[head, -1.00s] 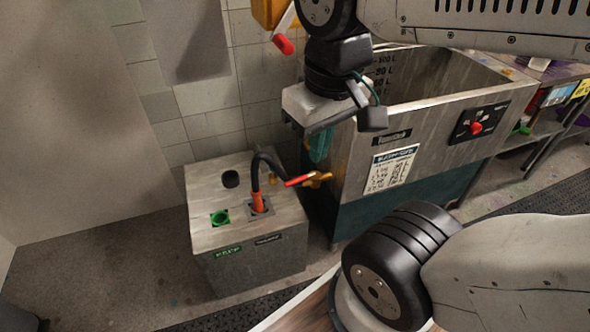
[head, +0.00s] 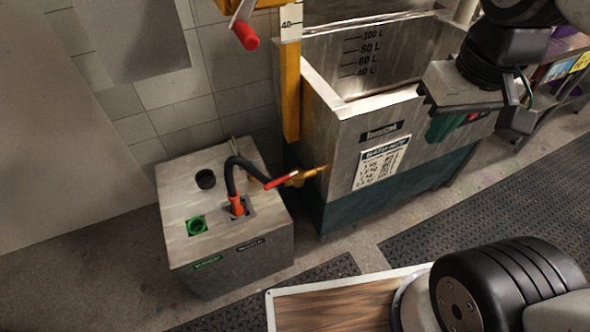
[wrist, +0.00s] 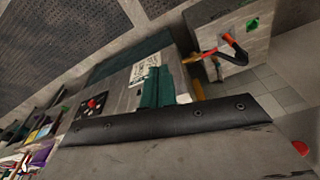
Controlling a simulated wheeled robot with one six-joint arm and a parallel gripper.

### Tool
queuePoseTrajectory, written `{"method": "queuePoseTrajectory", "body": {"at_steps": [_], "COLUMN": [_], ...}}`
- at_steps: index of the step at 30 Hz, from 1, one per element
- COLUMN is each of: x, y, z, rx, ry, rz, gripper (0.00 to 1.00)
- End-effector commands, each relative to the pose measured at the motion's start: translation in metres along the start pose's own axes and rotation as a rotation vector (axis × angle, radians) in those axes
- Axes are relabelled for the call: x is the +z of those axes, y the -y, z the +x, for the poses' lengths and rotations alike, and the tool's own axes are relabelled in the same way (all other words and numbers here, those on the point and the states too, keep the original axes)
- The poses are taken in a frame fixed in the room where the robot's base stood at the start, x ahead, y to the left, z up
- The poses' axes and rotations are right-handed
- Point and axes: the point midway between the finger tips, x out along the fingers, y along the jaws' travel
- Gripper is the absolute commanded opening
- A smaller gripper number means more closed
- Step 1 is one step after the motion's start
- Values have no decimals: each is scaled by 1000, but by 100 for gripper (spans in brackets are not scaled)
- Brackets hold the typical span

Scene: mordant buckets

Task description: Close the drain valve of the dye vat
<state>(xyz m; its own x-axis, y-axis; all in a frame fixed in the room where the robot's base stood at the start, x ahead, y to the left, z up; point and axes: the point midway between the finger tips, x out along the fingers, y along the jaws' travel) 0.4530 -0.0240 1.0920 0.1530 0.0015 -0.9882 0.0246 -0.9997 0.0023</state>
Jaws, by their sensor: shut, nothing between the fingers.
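The dye vat (head: 345,140) is a grey metal tank with a dark teal base. Its brass drain valve (head: 299,179) sticks out low on the left side. The valve's red lever (head: 279,182) points left, roughly in line with the outlet. A black hose (head: 232,170) runs from the valve area to an orange fitting (head: 237,206). My gripper (head: 440,128) is shut and empty before the vat's front right, well away from the valve. Its teal fingers (wrist: 158,92) show in the wrist view, where the red lever (wrist: 209,53) is small beyond them.
A yellow post (head: 291,90) and red-handled crank (head: 245,35) rise at the vat's left. A notice (head: 380,164) is on its front.

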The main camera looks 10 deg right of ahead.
Motion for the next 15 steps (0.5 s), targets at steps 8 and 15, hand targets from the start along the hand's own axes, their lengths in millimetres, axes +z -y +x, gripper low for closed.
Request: {"method": "queuePoseTrajectory", "body": {"at_steps": [8,15], "x": [-112,-189], "y": [36,86], "z": [74,162], "rx": [-23,-56], "ry": [-125,-255], "rz": [-102,-187], "gripper": [0,0]}}
